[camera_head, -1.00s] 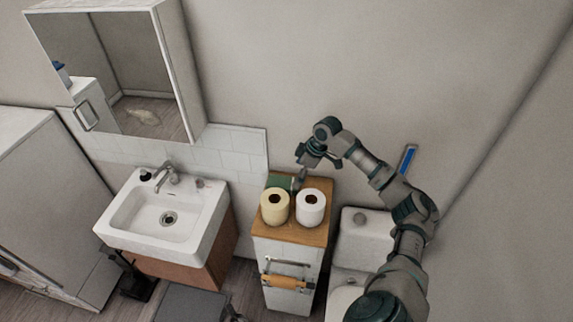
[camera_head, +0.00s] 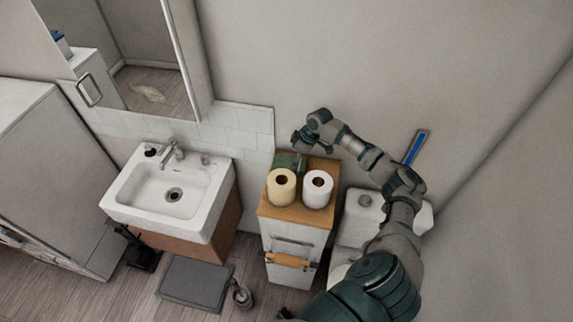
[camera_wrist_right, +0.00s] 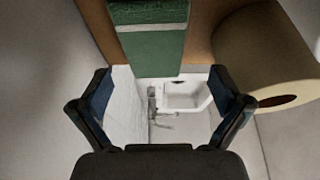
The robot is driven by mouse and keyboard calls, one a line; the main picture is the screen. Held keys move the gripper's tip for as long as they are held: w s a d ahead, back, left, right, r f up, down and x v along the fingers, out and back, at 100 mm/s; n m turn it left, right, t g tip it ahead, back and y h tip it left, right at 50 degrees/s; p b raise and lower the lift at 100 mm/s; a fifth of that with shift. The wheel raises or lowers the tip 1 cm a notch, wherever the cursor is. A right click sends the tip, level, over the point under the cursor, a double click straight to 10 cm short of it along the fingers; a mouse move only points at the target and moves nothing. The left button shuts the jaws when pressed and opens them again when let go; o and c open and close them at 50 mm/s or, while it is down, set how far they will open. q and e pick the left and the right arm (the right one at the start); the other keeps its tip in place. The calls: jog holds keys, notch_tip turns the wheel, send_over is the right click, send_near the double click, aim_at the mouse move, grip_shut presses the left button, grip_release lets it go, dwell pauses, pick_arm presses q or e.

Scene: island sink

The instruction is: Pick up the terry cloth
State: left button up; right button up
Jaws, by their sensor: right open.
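The terry cloth is a green folded cloth (camera_head: 286,160) on the wooden top of a narrow cabinet, behind two paper rolls and partly hidden by my right gripper. In the right wrist view the green cloth (camera_wrist_right: 150,45) shows a pale stripe and extends between the fingers from the top. My right gripper (camera_head: 299,147) is at the back of the cabinet, by the cloth. Its fingers (camera_wrist_right: 160,85) are spread open with nothing held. Whether they touch the cloth is unclear. My left gripper is not in view.
A cream roll (camera_head: 281,187) and a white roll (camera_head: 317,188) stand in front of the cloth on the wooden top (camera_head: 296,215). The cream roll is close beside my right finger in the wrist view. A sink (camera_head: 173,195) is to the left, the wall behind.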

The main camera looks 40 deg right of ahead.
aim_at(288, 163)
jog(key=shift+d+f, duration=0.2)
jog(key=shift+f, duration=0.15)
jog(key=f, duration=0.1)
jog(key=w+f, duration=0.1)
jog(key=f, duration=0.1)
jog(key=f+p, duration=0.1)
jog(key=f, duration=0.1)
jog(key=shift+w+d, duration=0.4)
jog(key=shift+a, duration=0.2)
jog(key=shift+a+r, duration=0.2)
jog(key=shift+a, duration=0.45)
jog(key=shift+a+r, duration=0.2)
jog(key=shift+a, duration=0.15)
jog(key=c, duration=0.8)
jog(key=shift+c, duration=1.4)
jog(key=shift+d, duration=0.1)
jog(key=shift+s+d+f, duration=0.1)
jog(key=shift+d+f, duration=0.15)
jog(key=shift+d, duration=0.3)
jog(key=shift+d+r, duration=0.1)
jog(key=shift+r, duration=0.2)
jog(key=r, duration=0.6)
jog(key=r+b, duration=0.1)
jog(key=r, duration=0.2)
jog(key=shift+a, duration=0.3)
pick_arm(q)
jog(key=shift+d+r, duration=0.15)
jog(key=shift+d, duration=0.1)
pick_arm(e)
jog(key=shift+r, duration=0.25)
